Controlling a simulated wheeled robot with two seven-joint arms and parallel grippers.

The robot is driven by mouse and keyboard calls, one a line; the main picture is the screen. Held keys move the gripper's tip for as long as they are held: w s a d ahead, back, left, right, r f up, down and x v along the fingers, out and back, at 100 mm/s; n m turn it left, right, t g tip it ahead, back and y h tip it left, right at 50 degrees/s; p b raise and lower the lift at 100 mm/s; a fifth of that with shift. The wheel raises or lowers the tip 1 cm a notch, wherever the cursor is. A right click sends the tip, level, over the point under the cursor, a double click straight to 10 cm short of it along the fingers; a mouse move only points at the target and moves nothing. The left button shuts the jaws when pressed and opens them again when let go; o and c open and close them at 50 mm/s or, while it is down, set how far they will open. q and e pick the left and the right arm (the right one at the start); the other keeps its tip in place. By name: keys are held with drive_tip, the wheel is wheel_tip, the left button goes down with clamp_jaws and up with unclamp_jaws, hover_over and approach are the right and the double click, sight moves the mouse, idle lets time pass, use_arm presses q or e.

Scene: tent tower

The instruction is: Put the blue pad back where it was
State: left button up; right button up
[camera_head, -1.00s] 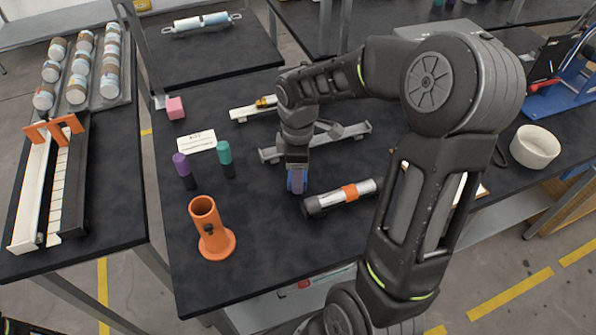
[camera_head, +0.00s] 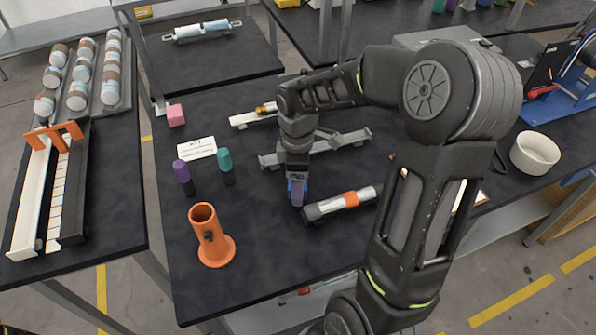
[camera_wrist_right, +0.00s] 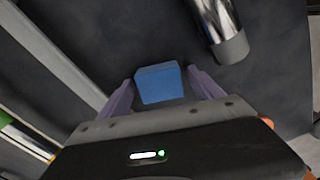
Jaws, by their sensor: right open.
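The blue pad (camera_wrist_right: 158,83) is a small block that shows in the right wrist view between the two purple fingers of my right gripper (camera_wrist_right: 160,88). The fingers are open, one on each side of it, with a narrow gap visible at least on the right. In the head view my right gripper (camera_head: 297,190) points down low over the black table (camera_head: 260,260), just left of a silver cylinder with an orange band (camera_head: 345,203). There the pad is mostly hidden by the gripper, and I cannot tell whether it touches the table. My left gripper is out of view.
An orange holder (camera_head: 211,245) stands front left. Purple (camera_head: 183,174) and teal (camera_head: 225,164) marker-like cylinders, a white card (camera_head: 197,147) and a pink block (camera_head: 176,115) are behind it. A metal rail (camera_head: 335,144) lies behind my gripper. The table's front middle is clear.

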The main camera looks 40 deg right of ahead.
wheel_tip(320, 180, up, 12)
drive_tip(key=shift+r+b, duration=0.15)
drive_tip(key=shift+b, duration=0.25)
idle(0.7)
